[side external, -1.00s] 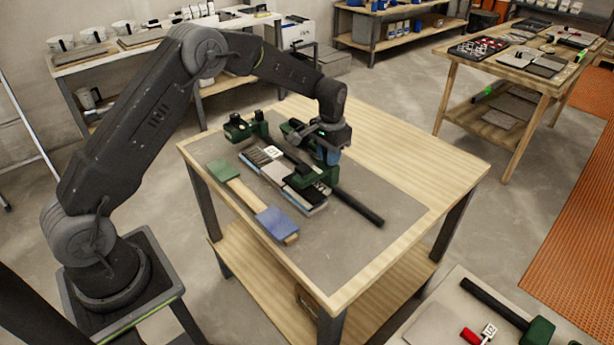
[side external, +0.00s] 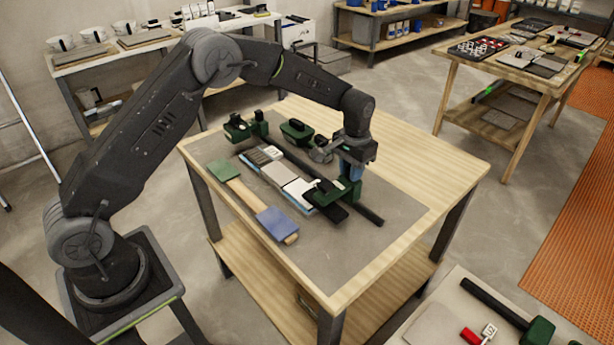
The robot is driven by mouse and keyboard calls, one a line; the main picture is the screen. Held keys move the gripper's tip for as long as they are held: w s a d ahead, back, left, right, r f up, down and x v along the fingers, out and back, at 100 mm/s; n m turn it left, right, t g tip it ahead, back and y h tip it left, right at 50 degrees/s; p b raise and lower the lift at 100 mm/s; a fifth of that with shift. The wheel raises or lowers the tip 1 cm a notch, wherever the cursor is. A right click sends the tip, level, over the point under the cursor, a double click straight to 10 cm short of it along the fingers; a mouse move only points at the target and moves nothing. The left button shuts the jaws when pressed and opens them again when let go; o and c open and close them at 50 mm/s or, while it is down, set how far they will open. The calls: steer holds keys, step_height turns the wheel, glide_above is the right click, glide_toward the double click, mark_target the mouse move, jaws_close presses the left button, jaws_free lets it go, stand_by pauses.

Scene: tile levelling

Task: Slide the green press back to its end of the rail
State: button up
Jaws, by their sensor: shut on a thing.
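The green press (side external: 326,191) sits on the black rail (side external: 371,215), toward the rail's near right end, with a dark plate reaching over the end of the tile row (side external: 285,174). My gripper (side external: 351,173) points down at the press's upright right-hand part and is shut on it. The fingertips are partly hidden against the green body. A short length of rail shows beyond the press at the near right. The tile row lies along the left side of the rail, with grey, dark and white tiles.
Another green block (side external: 246,127) stands at the rail's far left end. A green-based tool (side external: 297,131) lies behind the rail. A float with a blue end (side external: 276,223) lies in front of the tiles. The bench's right side (side external: 430,160) is clear.

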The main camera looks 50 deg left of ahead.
steer(key=shift+d, duration=2.6)
steer(key=o, duration=0.8)
step_height(320, 180, up, 7)
